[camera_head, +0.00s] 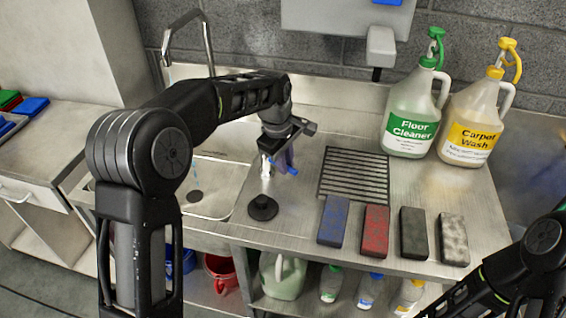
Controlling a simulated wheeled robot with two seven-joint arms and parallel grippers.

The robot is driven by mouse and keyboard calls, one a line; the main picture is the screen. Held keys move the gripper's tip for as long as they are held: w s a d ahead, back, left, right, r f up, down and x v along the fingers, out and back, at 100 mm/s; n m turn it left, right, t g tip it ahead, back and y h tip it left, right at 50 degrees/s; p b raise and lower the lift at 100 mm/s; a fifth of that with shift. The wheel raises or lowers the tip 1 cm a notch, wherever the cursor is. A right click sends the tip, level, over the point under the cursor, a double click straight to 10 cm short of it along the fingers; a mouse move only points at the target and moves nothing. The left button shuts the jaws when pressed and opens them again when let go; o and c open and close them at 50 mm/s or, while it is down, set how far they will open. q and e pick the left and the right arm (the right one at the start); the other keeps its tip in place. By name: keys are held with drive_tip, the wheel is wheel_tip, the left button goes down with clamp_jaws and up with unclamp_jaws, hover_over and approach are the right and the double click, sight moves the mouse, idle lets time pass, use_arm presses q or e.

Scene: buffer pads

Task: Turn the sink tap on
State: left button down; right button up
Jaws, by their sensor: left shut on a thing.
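The metal tap (207,42) rises behind the sink at the upper left, its spout curving over. My left arm hides its lower part, and I cannot make out its handle. The sink basin (215,205) lies below, partly behind the arm. A thin pale-blue streak shows in it; I cannot tell whether it is water. My left gripper (279,153) is to the right of the basin, pointing down, shut on a small blue-and-grey thing (290,169) that it mostly hides. My right arm enters at the lower right; its gripper is out of frame.
A black round disc (262,208) lies at the basin's right edge. Red, blue, black and grey pads lie along the counter front. Floor cleaner (408,125) and carpet wash (470,125) jugs stand behind them. A ribbed drain area (354,175) is clear.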

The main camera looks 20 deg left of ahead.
idle(0.3)
use_arm(q)
drive_tip(key=c, duration=1.4)
unclamp_jaws()
drive_tip(key=shift+s+a+r+b, duration=0.1)
drive_tip(key=shift+s+r, duration=0.1)
drive_tip(key=shift+r, duration=1.1)
drive_tip(key=shift+s+a+r+b, duration=0.15)
drive_tip(key=shift+s+r, duration=0.1)
drive_tip(key=shift+r, duration=1)
drive_tip(key=shift+s+a+r+b, duration=0.1)
drive_tip(key=shift+s+r, duration=0.1)
drive_tip(key=shift+r, duration=1.1)
